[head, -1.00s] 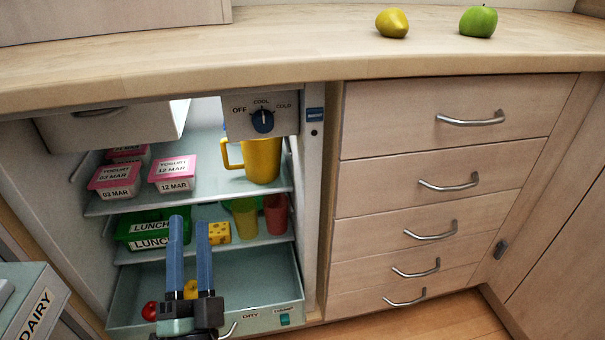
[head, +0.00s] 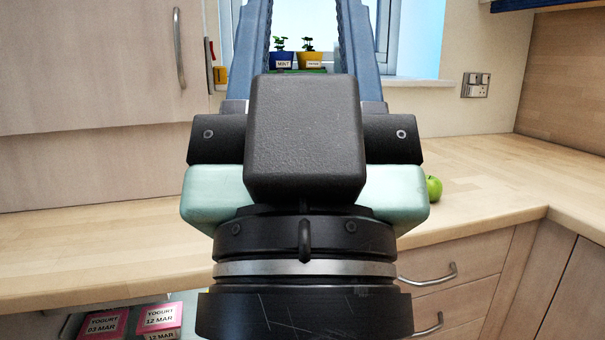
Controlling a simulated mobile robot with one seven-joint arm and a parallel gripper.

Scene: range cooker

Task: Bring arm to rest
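My gripper (head: 306,30) fills the middle of the head view, close to the camera. Its two blue fingers point up and away from me and run out of the top of the picture. They are wide apart, with only the window and plant pots showing behind the gap, so it is open and looks empty. My black and pale green wrist hides much of the worktop and the cabinets behind it.
The wooden worktop (head: 480,190) runs behind, with a green apple (head: 433,188) at right. Two herb pots (head: 311,60) stand at the window. A wall cupboard (head: 90,80) is at left. Yogurt tubs (head: 158,316) show in the open fridge below.

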